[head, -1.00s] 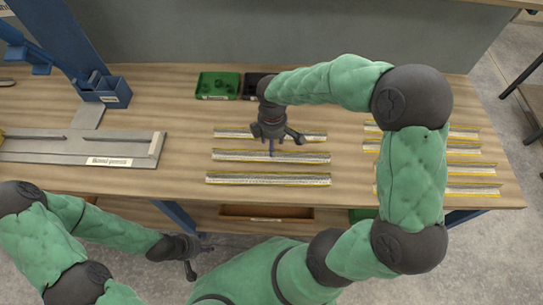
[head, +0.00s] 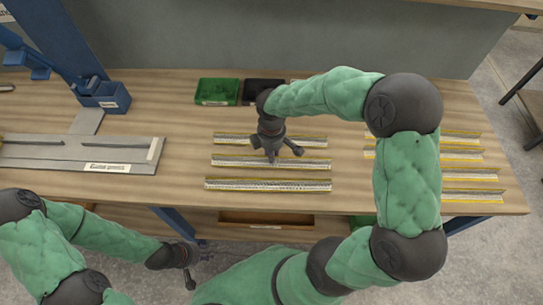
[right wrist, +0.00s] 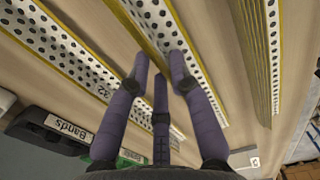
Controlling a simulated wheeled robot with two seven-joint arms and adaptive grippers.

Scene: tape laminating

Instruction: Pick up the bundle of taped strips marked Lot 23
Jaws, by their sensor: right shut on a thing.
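Three long white, dotted strip bundles with yellow edges lie in the left group: a back one (head: 230,139), a middle one (head: 235,161) and a front one (head: 240,184). My right gripper (head: 271,158) is down at the middle bundle and shut on it, with the bundle still at table level. In the right wrist view its fingers (right wrist: 160,68) straddle a dotted strip (right wrist: 152,20). I cannot read Lot 23 anywhere. My left gripper (head: 190,278) hangs low, off the table's front edge, apparently empty.
More strips (head: 465,172) lie to the right, partly behind my right arm. A green bin (head: 217,91) and a black bin (right wrist: 60,130) labelled Bands stand at the back. A grey metal fixture (head: 120,150) sits at left. The wooden table (head: 180,120) is clear between.

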